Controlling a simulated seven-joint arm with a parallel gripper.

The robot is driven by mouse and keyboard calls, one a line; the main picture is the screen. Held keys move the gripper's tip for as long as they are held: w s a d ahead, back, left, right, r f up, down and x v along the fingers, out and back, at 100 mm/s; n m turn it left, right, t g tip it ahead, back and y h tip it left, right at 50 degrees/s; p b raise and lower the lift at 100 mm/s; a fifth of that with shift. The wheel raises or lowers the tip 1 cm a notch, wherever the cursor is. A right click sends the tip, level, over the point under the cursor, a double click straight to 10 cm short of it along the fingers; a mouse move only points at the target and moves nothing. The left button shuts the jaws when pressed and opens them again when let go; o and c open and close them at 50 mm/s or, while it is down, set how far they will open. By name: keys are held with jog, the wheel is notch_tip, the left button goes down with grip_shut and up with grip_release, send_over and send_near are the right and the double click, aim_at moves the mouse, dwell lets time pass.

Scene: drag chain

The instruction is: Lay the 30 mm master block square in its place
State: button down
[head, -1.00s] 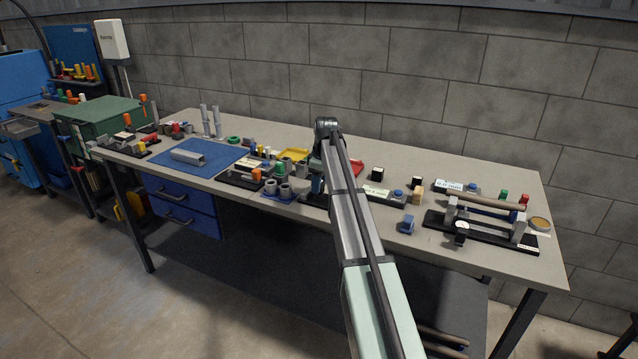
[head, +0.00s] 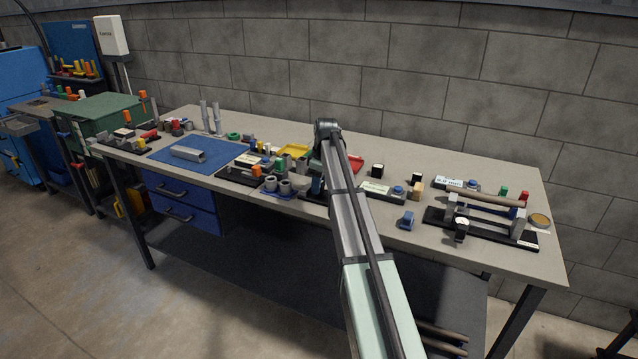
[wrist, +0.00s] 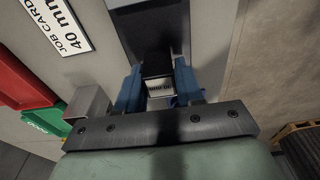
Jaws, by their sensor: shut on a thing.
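In the wrist view my gripper (wrist: 158,80) has its two blue fingers closed on a small block (wrist: 160,90), which has a pale face with partly readable "mm" lettering. I take it to be the 30 mm master block; its number is not clear. A dark part (wrist: 157,63) shows just beyond it between the fingers. A black plate (wrist: 150,25) lies ahead of the fingers; I cannot tell whether the block touches it. In the head view my arm hides the block and most of my gripper (head: 317,187).
A "40 mm" job card (wrist: 58,24) lies left of the plate in the wrist view, with red (wrist: 22,75) and green (wrist: 45,120) bins and a grey block (wrist: 88,104). The bench edge is on the right. In the head view, a shaft fixture (head: 480,232) stands right of my arm.

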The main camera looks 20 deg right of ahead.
jog(key=shift+f, duration=0.45)
dwell(0.6)
jog(key=c, duration=0.6)
grip_release()
jog(key=shift+c, duration=0.2)
notch_tip(320, 180, up, 14)
jog(key=s+d, duration=0.1)
jog(key=shift+s, duration=0.15)
jog(key=shift+d+f, duration=0.1)
